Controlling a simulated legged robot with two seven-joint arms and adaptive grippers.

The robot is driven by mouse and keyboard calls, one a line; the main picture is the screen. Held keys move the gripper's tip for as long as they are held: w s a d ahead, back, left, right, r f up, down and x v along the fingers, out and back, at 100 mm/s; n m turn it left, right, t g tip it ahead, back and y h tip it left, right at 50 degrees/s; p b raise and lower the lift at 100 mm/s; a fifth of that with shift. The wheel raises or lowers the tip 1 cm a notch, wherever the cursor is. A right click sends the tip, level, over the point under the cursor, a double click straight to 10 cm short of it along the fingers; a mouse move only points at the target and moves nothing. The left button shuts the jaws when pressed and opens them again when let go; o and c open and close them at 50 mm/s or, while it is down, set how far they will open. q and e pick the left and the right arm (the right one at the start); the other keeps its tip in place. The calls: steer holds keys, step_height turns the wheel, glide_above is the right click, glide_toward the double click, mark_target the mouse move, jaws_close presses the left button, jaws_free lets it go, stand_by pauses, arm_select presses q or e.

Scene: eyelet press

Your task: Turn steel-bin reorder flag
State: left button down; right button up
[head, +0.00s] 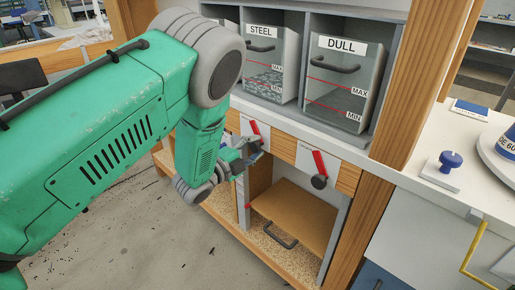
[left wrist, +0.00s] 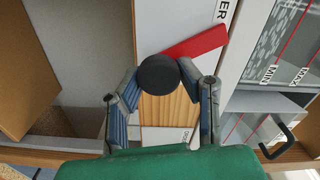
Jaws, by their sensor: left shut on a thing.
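The STEEL bin (head: 262,50) is a clear-fronted bin with grey pieces inside and red MAX and MIN lines. Below it, a red flag (head: 254,128) on a white plate leans up and to the left in the head view. My left gripper (head: 247,152) is at this flag and hides its pivot there. In the left wrist view, the gripper (left wrist: 161,78) has its two fingers on either side of the flag's dark round knob (left wrist: 158,75), shut on it. The red arm (left wrist: 198,42) of the flag points up and right in that view. My right gripper is not in view.
The DULL bin (head: 345,80) stands to the right, with its own red flag (head: 319,162) and dark knob below. A low open compartment with a brown board (head: 292,215) is under the flags. A counter at right holds a blue-knobbed stamp (head: 450,161).

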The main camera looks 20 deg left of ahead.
arm_select(q)
steer(key=shift+s+d+f, duration=0.1)
steer(key=shift+s+f, duration=0.1)
steer(key=shift+f, duration=0.15)
steer(key=shift+a, duration=0.25)
steer(key=c, duration=1.1)
jaws_free()
steer(key=shift+r, duration=0.1)
steer(key=v, duration=1.2)
steer(key=shift+w, duration=0.1)
